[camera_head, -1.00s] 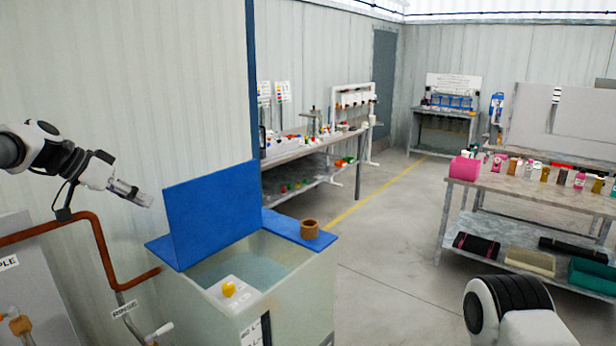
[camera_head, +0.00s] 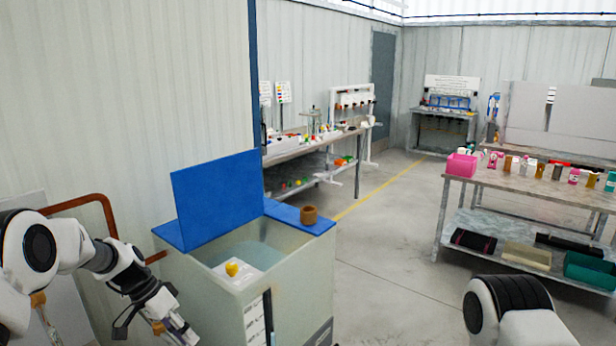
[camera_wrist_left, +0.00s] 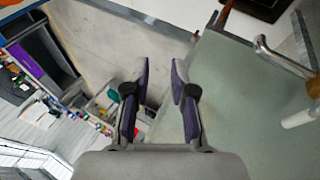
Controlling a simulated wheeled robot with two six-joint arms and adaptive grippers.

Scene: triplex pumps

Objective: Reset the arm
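My left arm comes in at the lower left of the head view. Its gripper (camera_head: 178,332) points down and right, beside the left side of the tank. In the left wrist view the gripper's two dark fingers (camera_wrist_left: 160,72) stand apart with nothing between them. My right arm shows only as a white and black link at the lower right of the head view. The right gripper is out of view.
The tank (camera_head: 292,270) has an open blue lid (camera_head: 217,200), a brown ring (camera_head: 309,214) on its rim and a yellow piece (camera_head: 231,268) inside. A copper-coloured pipe (camera_head: 103,205) runs behind my left arm. Clear floor separates the tank from the right table (camera_head: 520,190).

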